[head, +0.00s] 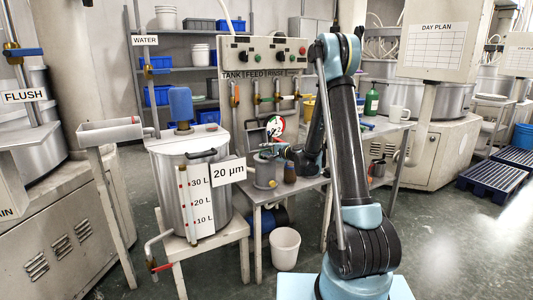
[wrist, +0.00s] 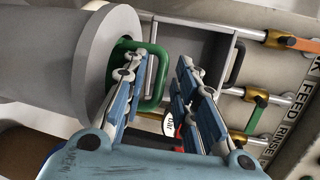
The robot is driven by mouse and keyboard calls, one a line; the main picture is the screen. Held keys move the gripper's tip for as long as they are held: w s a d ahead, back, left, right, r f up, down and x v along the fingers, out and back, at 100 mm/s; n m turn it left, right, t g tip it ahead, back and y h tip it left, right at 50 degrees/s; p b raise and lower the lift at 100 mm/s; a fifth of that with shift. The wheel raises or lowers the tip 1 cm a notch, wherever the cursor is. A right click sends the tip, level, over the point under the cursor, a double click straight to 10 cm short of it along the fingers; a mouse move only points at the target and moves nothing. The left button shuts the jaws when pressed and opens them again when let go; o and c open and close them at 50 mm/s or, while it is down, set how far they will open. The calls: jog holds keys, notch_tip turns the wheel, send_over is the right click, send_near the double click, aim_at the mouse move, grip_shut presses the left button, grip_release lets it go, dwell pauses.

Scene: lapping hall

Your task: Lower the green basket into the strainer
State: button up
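The strainer (head: 265,176) is a grey cylinder on the small table in the head view. In the wrist view its wide grey rim (wrist: 108,50) fills the upper left. The green basket shows mainly as a green handle (wrist: 159,78) at the strainer's mouth; its body is mostly hidden, so I cannot tell how deep it sits. My gripper (wrist: 160,68) is open, with a clear gap between its fingers. The left finger overlaps the handle, and the handle's right side lies in the gap, not pinched. In the head view my gripper (head: 278,152) is small, just above the strainer.
A round gauge (head: 275,126) stands close behind my gripper. The valve panel (head: 262,60) rises behind the table. A large steel tank (head: 165,185) stands to the left. A white bucket (head: 285,248) is on the floor.

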jog(key=shift+r, duration=0.1)
jog(key=s+d+r+n+g+h, duration=0.15)
jog(key=s+d, duration=0.25)
jog(key=s, duration=0.5)
jog(key=s+d+r+n+g+h, duration=0.1)
jog(key=s+d+n+g, duration=0.15)
jog(key=s+d, duration=0.45)
jog(key=s+d+r+n+g+h, duration=0.1)
jog(key=s+d+r+n, duration=0.15)
jog(key=s, duration=0.95)
jog(key=s+d+f+n+g+h, duration=0.2)
jog(key=s+d, duration=0.5)
jog(key=s, duration=0.5)
jog(key=s+d+f+n+g+h, duration=0.2)
jog(key=s+d+f+h, duration=0.3)
jog(key=s, duration=0.7)
jog(key=shift+s+d+f, duration=0.15)
jog(key=shift+s+d, duration=0.15)
jog(key=shift+d, duration=0.75)
jog(key=shift+n, duration=0.25)
jog(key=shift+w+f+g, duration=0.2)
jog(key=shift+w+g, duration=0.1)
jog(key=shift+w, duration=0.15)
